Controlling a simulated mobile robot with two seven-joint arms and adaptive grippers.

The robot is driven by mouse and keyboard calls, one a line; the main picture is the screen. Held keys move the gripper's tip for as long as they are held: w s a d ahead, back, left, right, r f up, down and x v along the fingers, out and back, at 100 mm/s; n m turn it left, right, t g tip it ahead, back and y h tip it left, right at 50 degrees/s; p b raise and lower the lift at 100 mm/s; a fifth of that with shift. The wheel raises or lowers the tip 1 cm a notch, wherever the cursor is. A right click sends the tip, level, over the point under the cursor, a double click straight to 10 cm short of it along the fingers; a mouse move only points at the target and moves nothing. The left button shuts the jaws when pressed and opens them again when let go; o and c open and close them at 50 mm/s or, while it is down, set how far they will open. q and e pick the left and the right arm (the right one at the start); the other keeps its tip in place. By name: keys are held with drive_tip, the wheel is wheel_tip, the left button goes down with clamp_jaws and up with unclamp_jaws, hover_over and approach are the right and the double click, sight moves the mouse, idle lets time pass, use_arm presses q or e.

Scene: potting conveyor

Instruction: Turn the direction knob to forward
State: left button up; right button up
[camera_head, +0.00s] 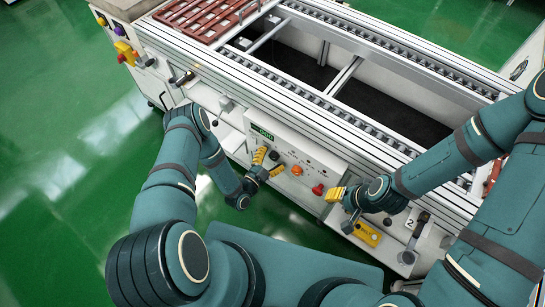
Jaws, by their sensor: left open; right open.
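The control panel (309,160) is on the side of the conveyor frame, with a small green display (262,132). A black knob (274,155) sits on the panel; its markings are too small to read, so I cannot tell which way it is set. An orange button (297,170) and a red button (318,189) are to its right. My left gripper (268,164) is open, its yellow fingers just left of and below the black knob; contact cannot be told.
The conveyor (328,103) runs diagonally behind the panel, with a reddish-brown tray (203,17) at its far left end. A yellow box (367,234) and a lever (419,226) are at the lower right. Another yellow-and-red switch (125,53) is at the left end. Green floor is open at left.

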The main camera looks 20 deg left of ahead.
use_arm(q)
drive_tip(key=v, duration=1.1)
drive_tip(key=shift+s, duration=0.35)
drive_tip(key=shift+w+a+r, duration=0.1)
drive_tip(key=w+d+r+n+g+y, duration=0.2)
drive_tip(key=w+d+r+n+g, duration=0.1)
drive_tip(key=w+r+n+g, duration=0.4)
drive_tip(key=s+d+r+n+g, duration=0.5)
drive_tip(key=s+r+g, duration=0.2)
drive_tip(key=s, duration=0.4)
drive_tip(key=shift+s+d+n+g, duration=0.3)
drive_tip(key=shift+d+g, duration=0.1)
drive_tip(key=shift+g, duration=0.3)
drive_tip(key=shift+r, duration=0.1)
drive_tip(key=c, duration=0.4)
drive_tip(key=shift+a, duration=0.1)
